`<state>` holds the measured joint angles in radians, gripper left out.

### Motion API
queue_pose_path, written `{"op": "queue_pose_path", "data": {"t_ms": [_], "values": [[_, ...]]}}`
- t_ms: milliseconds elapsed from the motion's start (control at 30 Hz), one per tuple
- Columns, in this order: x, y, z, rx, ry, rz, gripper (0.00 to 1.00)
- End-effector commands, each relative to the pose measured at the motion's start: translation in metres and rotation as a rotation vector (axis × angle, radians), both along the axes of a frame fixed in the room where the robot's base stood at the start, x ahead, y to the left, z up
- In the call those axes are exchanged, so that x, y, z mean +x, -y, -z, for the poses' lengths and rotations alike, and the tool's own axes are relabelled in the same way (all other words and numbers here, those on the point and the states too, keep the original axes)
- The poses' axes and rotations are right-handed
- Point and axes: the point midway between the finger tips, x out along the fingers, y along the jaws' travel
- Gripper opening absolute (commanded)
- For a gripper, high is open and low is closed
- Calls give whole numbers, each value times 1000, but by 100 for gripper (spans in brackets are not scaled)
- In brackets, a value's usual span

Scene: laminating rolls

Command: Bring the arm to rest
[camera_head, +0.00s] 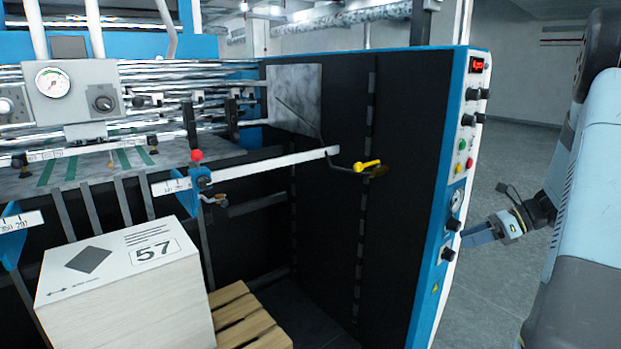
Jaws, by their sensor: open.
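My gripper (474,237) is at the right, seen from the side beside the right edge of the machine's control panel (458,190). It points left, with its jaws open and nothing seen between them. I cannot tell whether the tips touch the panel edge or stand apart from it. My arm (592,170) runs down the right side of the view, and part of it is cut off by the frame.
The laminating machine, with a dark side wall (405,150), fills the left and middle. A lever with a yellow handle (367,166) is on that wall. Open grey floor (515,165) lies right of the machine.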

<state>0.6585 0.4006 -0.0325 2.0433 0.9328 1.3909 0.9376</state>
Motion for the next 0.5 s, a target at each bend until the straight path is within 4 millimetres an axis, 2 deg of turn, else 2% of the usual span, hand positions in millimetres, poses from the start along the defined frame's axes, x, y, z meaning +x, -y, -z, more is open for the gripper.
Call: {"op": "queue_pose_path", "data": {"t_ms": [33, 200, 500], "values": [[-5, -14, -11, -45, 32, -50, 66], [-26, -51, -38, -198, 139, -225, 66], [-70, -105, -76, -454, 345, -541, 66]]}}
